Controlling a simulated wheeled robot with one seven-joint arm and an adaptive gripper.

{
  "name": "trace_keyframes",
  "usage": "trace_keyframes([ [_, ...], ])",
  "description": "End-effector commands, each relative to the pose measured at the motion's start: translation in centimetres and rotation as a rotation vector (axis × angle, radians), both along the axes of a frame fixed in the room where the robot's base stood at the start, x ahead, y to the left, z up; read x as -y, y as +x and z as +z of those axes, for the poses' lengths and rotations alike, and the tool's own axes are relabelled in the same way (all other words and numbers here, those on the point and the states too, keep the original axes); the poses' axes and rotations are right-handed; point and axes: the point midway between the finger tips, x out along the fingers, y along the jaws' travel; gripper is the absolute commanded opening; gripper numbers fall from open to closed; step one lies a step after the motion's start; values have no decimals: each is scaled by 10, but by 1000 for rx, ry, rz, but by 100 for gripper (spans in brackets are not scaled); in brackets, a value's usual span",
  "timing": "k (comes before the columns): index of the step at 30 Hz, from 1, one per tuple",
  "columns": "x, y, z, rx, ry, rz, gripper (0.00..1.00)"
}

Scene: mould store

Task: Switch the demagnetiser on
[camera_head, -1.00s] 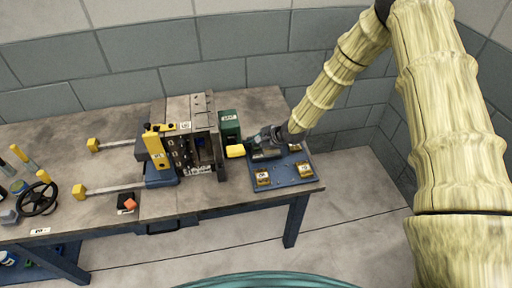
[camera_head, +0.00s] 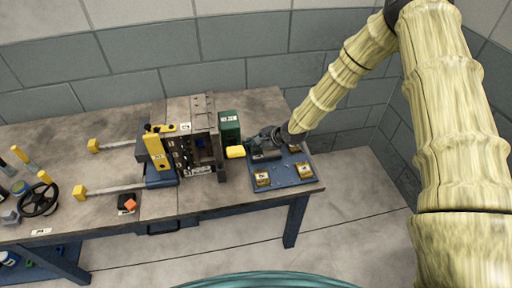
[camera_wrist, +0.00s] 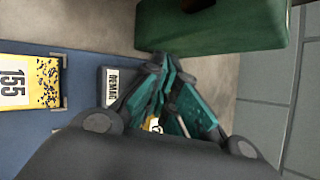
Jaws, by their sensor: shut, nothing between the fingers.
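A small grey label plate marked DEMAG (camera_wrist: 112,88) shows in the wrist view at the edge of a blue plate (camera_wrist: 80,150), just left of my fingers. My gripper (camera_wrist: 165,75) is shut and empty, its teal fingers pointing down beside that label. A yellow and white piece (camera_wrist: 155,125) is partly visible between the finger links. My gripper hides the demagnetiser's switch area, so I cannot tell the switch's state.
A green box (camera_head: 229,126) stands close to my gripper and also shows in the wrist view (camera_wrist: 215,28). An open mould (camera_head: 205,150) stands left. A black handwheel (camera_head: 39,199) is at far left.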

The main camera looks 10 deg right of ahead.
Motion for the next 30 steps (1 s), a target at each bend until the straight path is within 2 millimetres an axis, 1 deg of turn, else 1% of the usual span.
trace_keyframes([
  [5, 0, 0, 0, 0, 0, 0, 0],
  [8, 0, 0, 3, 0, 0, 0, 0],
  [30, 0, 0, 58, 1, 2, -2, 0],
])
